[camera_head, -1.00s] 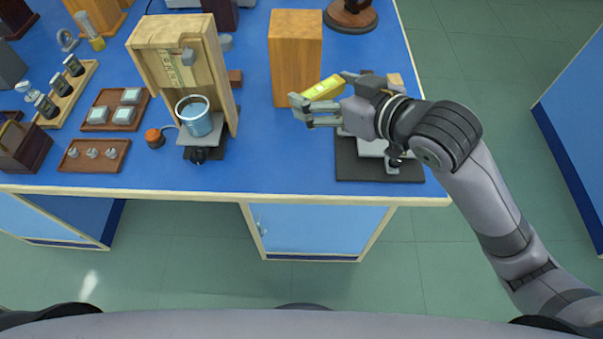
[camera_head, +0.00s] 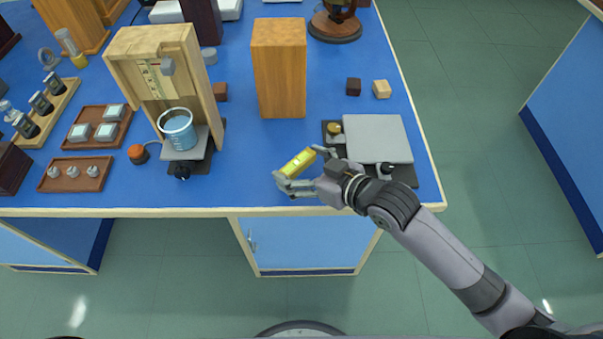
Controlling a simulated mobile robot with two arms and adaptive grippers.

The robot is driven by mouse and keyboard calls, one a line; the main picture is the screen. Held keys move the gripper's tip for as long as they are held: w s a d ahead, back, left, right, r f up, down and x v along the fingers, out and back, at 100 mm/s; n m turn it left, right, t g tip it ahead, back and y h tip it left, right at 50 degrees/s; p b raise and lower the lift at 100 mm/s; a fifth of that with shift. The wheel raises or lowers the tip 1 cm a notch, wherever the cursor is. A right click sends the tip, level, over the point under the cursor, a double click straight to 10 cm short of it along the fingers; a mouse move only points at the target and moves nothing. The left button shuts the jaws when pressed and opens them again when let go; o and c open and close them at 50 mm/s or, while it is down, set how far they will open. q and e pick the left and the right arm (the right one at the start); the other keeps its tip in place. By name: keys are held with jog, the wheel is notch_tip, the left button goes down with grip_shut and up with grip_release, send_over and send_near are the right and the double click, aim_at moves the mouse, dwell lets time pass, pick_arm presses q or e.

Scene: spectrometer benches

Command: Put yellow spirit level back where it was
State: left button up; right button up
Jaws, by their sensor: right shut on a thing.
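The yellow spirit level (camera_head: 298,163) is a small yellow bar, tilted in the picture, between the fingers of my right gripper (camera_head: 301,172). The gripper is shut on it near the front of the blue bench, left of a grey plate on a dark base (camera_head: 376,138). I cannot tell whether the level touches the bench top or hangs just above it. My left gripper is not in view.
A tall wooden block (camera_head: 279,68) stands behind the gripper. A wooden stand with a blue cup (camera_head: 177,129) is to the left. Bench top (camera_head: 240,170) is clear left of the gripper.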

aim_at(302, 175)
notch_tip(302, 175, down, 3)
jog(key=shift+f, duration=0.15)
jog(key=shift+f, duration=0.15)
jog(key=o, duration=1.1)
jog(key=v, duration=1.2)
